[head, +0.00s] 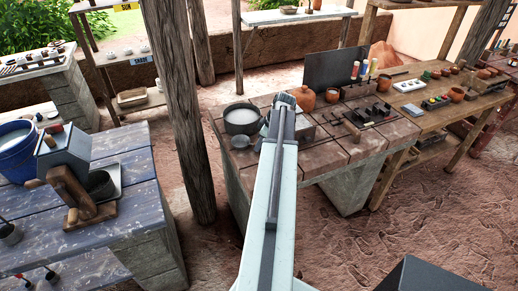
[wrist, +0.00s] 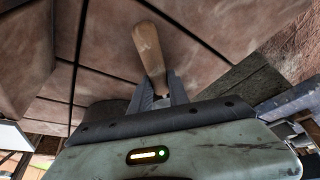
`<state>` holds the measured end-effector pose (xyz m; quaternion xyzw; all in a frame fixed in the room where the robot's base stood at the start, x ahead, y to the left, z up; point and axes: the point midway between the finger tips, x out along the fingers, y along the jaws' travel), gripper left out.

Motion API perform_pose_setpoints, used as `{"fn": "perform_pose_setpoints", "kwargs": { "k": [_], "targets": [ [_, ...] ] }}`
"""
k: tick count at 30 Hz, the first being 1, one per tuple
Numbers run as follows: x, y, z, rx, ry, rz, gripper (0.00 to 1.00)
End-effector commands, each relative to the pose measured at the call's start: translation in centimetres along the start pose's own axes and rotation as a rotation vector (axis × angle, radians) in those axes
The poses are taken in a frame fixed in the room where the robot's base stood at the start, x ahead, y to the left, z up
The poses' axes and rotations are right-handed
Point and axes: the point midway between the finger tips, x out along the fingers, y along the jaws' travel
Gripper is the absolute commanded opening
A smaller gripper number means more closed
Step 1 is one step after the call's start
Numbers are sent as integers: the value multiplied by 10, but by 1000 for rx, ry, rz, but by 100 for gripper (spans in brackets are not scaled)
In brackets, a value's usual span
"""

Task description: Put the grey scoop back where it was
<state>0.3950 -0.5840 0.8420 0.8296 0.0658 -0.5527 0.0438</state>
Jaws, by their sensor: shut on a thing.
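My gripper (head: 285,101) is at the far end of my raised arm, over the back left of the brick-topped bench (head: 345,158) in the head view. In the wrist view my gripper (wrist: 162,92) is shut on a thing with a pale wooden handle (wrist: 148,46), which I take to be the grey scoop. The handle sticks out beyond the fingertips, over the brick surface. The scoop's grey part cannot be made out in either view. My arm hides part of the bench.
A dark pot (head: 242,119) with pale contents stands left of my gripper. A lidded clay jar (head: 306,98) stands just right of it, with dark tools (head: 368,112) farther right. A wooden post (head: 178,110) rises left of the bench. A blue-grey table (head: 125,215) is at left.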

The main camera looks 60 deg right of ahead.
Motion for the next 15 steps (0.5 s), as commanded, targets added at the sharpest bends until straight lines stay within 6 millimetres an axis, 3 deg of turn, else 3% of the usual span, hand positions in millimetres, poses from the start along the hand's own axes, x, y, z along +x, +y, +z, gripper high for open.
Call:
{"fn": "perform_pose_setpoints", "kwargs": {
  "k": [8, 9, 11, 15],
  "targets": [
    [2, 0, 1, 1, 0, 1, 0],
    [2, 1, 2, 1, 0, 1, 24],
    [0, 1, 1, 2, 0, 1, 41],
    [0, 1, 2, 2, 0, 1, 43]
  ]
}}
